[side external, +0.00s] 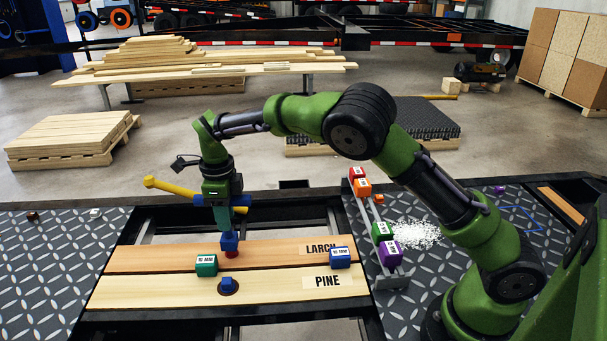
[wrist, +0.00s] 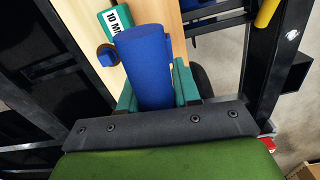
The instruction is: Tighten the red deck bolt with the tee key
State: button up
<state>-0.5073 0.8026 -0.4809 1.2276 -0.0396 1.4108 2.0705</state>
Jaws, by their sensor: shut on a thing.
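My gripper (side external: 222,217) is above the larch plank, pointing down, with teal fingers shut on the tee key. The key's blue socket end (side external: 229,240) sits below the fingers, directly over the red deck bolt (side external: 231,254); I cannot tell if it is fully seated. In the wrist view a thick blue cylinder (wrist: 147,60) lies between the teal fingers (wrist: 155,95), and a yellow bar end (wrist: 268,12) shows at upper right. The red bolt is hidden in the wrist view.
A green 10 MM block (side external: 206,265) and a blue block (side external: 340,258) sit on the planks. A blue bolt (side external: 227,285) stands in the pine plank (side external: 150,292). A rack (side external: 397,280) at right holds several coloured blocks beside white granules (side external: 415,232). Open frame gaps border the planks.

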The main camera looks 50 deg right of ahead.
jog(key=shift+r, duration=1.7)
jog(key=shift+d, duration=0.2)
jog(key=shift+w+d+r, duration=0.1)
jog(key=shift+w+r, duration=0.05)
jog(key=n, duration=0.5)
jog(key=shift+r, duration=0.35)
jog(key=n, duration=0.4)
jog(key=shift+r+n, duration=0.25)
jog(key=shift+n, duration=0.15)
jog(key=n, duration=0.4)
jog(key=shift+a+r, duration=0.2)
jog(key=shift+a, duration=0.05)
jog(key=n, duration=0.6)
jog(key=shift+r, duration=0.1)
